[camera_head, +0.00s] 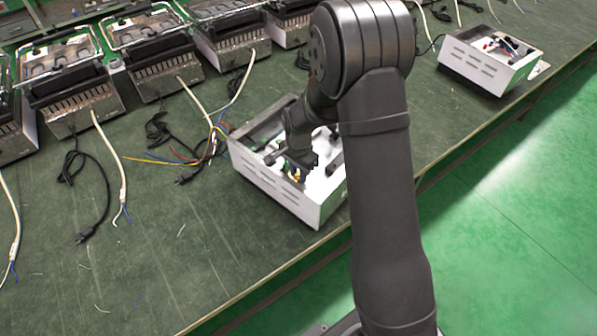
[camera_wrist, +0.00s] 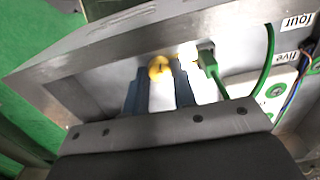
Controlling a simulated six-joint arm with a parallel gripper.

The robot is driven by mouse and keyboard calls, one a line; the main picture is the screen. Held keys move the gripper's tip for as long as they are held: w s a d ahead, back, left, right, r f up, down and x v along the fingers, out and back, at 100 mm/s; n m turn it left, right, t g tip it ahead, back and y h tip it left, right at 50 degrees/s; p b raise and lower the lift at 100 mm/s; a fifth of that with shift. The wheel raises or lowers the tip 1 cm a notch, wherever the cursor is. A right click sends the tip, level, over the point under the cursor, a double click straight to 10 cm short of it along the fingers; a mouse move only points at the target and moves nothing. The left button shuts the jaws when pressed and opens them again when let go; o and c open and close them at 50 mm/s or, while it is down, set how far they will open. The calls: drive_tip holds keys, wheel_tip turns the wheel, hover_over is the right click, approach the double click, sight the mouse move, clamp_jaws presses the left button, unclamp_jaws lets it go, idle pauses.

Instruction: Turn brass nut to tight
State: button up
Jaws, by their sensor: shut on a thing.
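The brass nut (camera_wrist: 160,68) shows as a yellow, round piece on the inner wall of the metal housing (camera_wrist: 110,50) in the wrist view. My gripper (camera_wrist: 161,82) reaches into the housing, with its two dark fingers on either side of the nut and shut on it. In the head view, the white vented housing (camera_head: 280,190) stands on the green bench, and my gripper (camera_head: 300,165) is inside it, partly hidden by my arm. The nut cannot be made out clearly in the head view.
A green wire with a connector (camera_wrist: 207,62) is close to the right of my fingers. A terminal block (camera_wrist: 275,92) with labels lies further right. Several heater units (camera_head: 70,85) line the back of the bench, with loose cables (camera_head: 110,160). Another open housing (camera_head: 490,58) stands at upper right.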

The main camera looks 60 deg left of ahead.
sight(298, 176)
drive_tip(key=shift+m, duration=1.1)
drive_tip(key=o, duration=1)
drive_tip(key=shift+r, duration=0.15)
wheel_tip(298, 176, up, 17)
wheel_tip(298, 176, down, 17)
drive_tip(key=shift+f, duration=0.15)
idle(0.6)
